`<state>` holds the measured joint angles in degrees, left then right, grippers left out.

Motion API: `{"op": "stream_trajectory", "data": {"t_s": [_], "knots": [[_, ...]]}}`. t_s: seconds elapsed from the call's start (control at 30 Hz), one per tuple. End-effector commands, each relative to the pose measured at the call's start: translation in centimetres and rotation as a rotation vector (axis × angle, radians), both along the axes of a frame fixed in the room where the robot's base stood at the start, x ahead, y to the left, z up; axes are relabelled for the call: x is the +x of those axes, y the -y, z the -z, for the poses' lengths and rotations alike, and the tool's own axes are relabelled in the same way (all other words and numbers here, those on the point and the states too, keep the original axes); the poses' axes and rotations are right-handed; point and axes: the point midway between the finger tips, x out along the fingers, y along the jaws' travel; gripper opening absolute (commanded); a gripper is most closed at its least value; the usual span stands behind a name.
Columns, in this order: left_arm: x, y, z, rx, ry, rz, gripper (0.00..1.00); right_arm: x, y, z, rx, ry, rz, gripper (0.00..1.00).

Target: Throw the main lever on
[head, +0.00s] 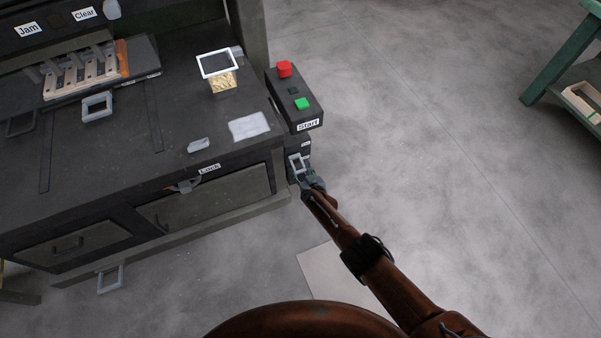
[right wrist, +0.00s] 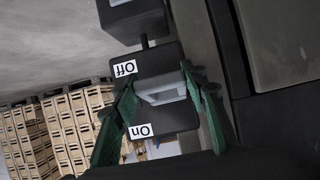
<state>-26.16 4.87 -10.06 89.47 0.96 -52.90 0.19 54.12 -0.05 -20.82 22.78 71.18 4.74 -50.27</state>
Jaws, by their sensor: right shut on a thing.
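The main lever has a grey loop handle (head: 297,163) on the dark box at the right end of the bench, below the Start panel. My right gripper (head: 306,178) reaches it from the lower right. In the right wrist view, the green fingers of my right gripper (right wrist: 157,85) are on both sides of the grey handle (right wrist: 162,92) and shut on it. The Off label (right wrist: 125,68) and the On label (right wrist: 139,131) show upside down on the lever box; the handle stands between their levels. The lever's pivot is hidden. My left gripper is not in view.
The Start panel (head: 291,97) carries a red button (head: 284,69) and a green button (head: 302,103) just above the lever. A bench drawer (head: 215,196) is left of it. Open floor (head: 430,190) lies to the right. Stacked wooden crates (right wrist: 75,125) stand in the background.

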Motion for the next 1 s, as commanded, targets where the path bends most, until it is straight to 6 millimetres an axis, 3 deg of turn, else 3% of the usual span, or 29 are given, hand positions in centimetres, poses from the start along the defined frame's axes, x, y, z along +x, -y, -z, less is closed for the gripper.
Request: {"op": "stream_trajectory", "data": {"t_s": [0.03, 0.4, 1.0], "knots": [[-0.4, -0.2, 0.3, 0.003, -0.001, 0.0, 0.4, 0.8, 0.2, -1.4, -0.006, 0.001, 0.007, 0.0], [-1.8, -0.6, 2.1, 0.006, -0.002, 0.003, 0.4, 0.6, 0.3, -1.7, -0.036, -0.096, 0.005, 0.0], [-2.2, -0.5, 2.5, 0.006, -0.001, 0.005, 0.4, 0.3, 0.1, -1.9, -0.048, -0.135, 0.004, 0.0]]}}
